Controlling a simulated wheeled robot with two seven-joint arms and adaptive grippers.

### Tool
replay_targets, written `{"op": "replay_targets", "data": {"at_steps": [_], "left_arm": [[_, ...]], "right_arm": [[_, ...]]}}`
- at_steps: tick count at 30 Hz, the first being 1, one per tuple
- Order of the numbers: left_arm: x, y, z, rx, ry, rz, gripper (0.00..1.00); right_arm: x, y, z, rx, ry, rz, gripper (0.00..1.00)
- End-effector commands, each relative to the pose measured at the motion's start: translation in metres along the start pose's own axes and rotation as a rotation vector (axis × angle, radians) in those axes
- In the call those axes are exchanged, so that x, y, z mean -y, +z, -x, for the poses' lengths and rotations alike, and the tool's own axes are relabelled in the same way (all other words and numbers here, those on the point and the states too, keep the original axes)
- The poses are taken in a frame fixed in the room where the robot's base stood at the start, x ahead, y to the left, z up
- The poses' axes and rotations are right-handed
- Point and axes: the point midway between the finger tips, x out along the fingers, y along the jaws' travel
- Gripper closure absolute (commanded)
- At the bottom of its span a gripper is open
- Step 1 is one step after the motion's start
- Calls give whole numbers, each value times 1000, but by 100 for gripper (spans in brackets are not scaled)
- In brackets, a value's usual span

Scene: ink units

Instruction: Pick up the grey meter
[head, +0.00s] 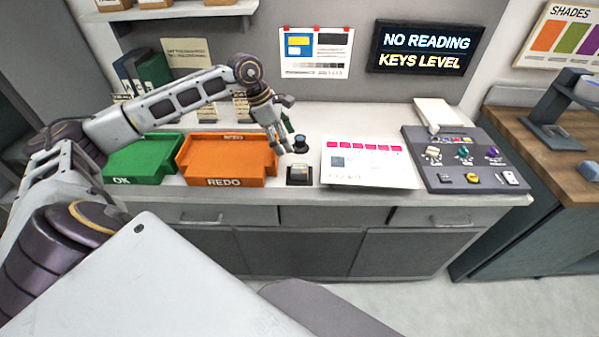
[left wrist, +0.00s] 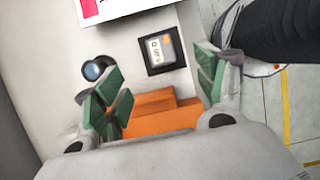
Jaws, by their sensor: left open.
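The grey meter (head: 299,173) appears to be the small grey-faced device seated in a dark square holder near the counter's front edge, between the orange tray and the white sheet. In the left wrist view the meter (left wrist: 161,49) shows a pale display and an orange patch, beyond the fingertips. My left gripper (head: 283,139) is open and empty above the counter, behind and slightly left of the meter in the head view. Its green-padded fingers (left wrist: 162,86) are spread apart in the left wrist view, not touching the meter. My right gripper is not in view.
A dark round piece with a lens (head: 300,143) stands just behind the meter; it also shows in the left wrist view (left wrist: 94,69). The orange REDO tray (head: 224,182) and green OK tray (head: 122,180) are left. A white sheet (head: 365,178) and key panel (head: 465,179) are right.

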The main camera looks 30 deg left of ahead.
Motion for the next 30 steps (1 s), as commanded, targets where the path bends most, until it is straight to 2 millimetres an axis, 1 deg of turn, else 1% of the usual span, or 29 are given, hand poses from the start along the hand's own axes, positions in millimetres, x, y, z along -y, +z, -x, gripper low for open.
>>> {"op": "replay_targets", "data": {"at_steps": [10,14,20,30], "left_arm": [[0,0,0,2,0,-4,29],[0,1,-5,3,-1,-4,29],[0,1,-24,3,-3,-3,29],[0,1,-68,3,-2,-3,29]], "right_arm": [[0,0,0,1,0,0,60],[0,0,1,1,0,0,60],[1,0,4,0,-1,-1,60],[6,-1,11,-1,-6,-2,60]]}}
